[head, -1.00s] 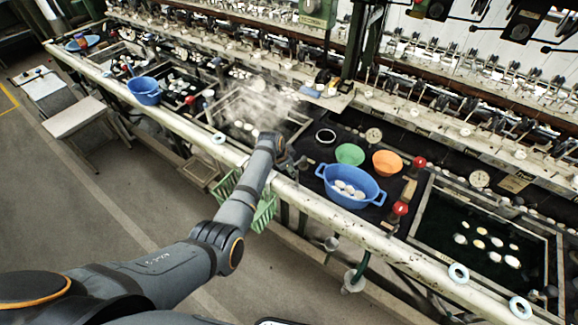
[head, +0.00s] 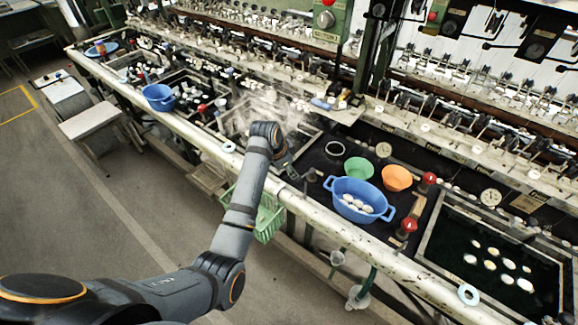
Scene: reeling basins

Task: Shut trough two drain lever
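Red-knobbed levers stand along the basin bench. One red knob (head: 408,226) is at the front rail right of the blue basin, and another red knob (head: 429,178) is behind it. A smaller red knob (head: 202,108) is farther left, by the left-hand troughs. I cannot tell which lever is trough two's drain lever. A steaming trough (head: 250,120) lies just beyond my arm's wrist. My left gripper (head: 290,168) is at the front rail, left of the blue basin; its fingers are small and partly hidden by the wrist. My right gripper is not in view.
A blue two-handled basin (head: 345,190) holds several white cocoons, with a green bowl (head: 359,168) and an orange bowl (head: 397,178) behind it. A green basket (head: 268,216) hangs below the rail under my forearm.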

